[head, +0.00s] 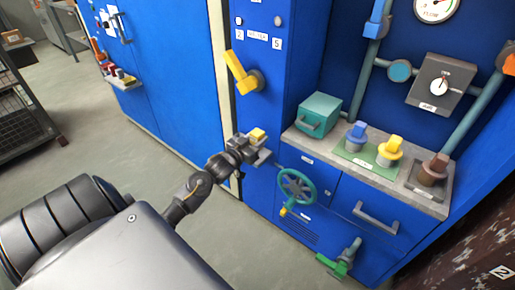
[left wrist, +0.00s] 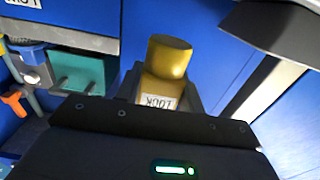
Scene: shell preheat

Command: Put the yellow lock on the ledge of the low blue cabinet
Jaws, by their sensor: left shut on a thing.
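My left gripper (head: 258,146) is shut on the yellow lock (head: 258,134), in front of the tall blue panel and left of the low blue cabinet (head: 335,200). In the left wrist view the lock (left wrist: 165,75) stands up between the fingers, with a white "LOCK" label on its near side. The low cabinet has a grey ledge (head: 425,200) on top. The lock is apart from the ledge, as far as I can tell. My right gripper is not in view.
On the ledge are a teal box (head: 318,113), a blue valve (head: 356,135), a yellow valve (head: 389,150) and a brown valve (head: 433,170). A green handwheel (head: 296,188) juts from the cabinet front. A yellow lever (head: 241,74) sticks out above my gripper.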

